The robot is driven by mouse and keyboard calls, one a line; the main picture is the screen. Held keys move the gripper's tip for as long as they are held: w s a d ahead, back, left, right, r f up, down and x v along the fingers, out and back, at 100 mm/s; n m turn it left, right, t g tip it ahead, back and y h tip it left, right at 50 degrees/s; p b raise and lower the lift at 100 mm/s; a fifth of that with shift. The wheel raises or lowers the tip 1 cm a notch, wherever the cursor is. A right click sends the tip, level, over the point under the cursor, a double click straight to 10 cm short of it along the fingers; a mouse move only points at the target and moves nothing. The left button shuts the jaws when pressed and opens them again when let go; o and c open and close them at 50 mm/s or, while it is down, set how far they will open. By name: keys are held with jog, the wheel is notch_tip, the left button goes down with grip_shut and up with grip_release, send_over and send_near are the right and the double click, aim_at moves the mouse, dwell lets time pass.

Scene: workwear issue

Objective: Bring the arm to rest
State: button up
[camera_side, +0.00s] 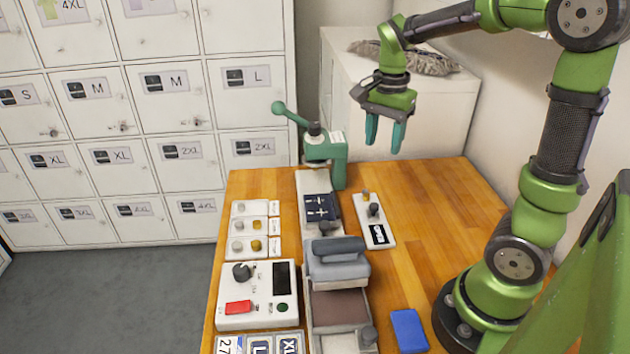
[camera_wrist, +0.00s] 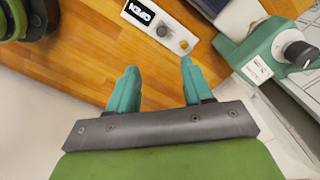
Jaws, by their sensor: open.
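My gripper (camera_side: 384,130) has teal fingers that stand apart with nothing between them. In the side view it hangs in the air, fingers down, above the back part of the wooden table (camera_side: 435,235). It is to the right of the green press with a lever (camera_side: 325,152) and clear of it. In the wrist view my gripper (camera_wrist: 158,85) shows its two fingers spread, with bare wood between and beyond them. My green arm reaches in from the right, bent at the elbow.
A small switch panel labelled OPEN (camera_wrist: 160,26) lies on the table. A control box (camera_side: 258,295), a grey block-like press (camera_side: 337,262) and a blue block (camera_side: 409,330) are nearer the front. Lockers (camera_side: 180,110) stand behind left, a white cabinet (camera_side: 440,115) behind right.

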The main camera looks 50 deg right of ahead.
jog(key=s+a+r+n+t+y, duration=0.1)
jog(key=s+a+r+n+t, duration=0.1)
jog(key=a+n, duration=0.5)
jog(key=s+a+r+n+t+y, duration=0.1)
jog(key=s+a+n+t, duration=0.3)
jog(key=a, duration=0.4)
jog(key=r+n+t, duration=0.1)
jog(key=n, duration=0.1)
jog(key=shift+s+a+n, duration=0.2)
jog(key=shift+s+n, duration=0.15)
jog(key=shift+n, duration=0.05)
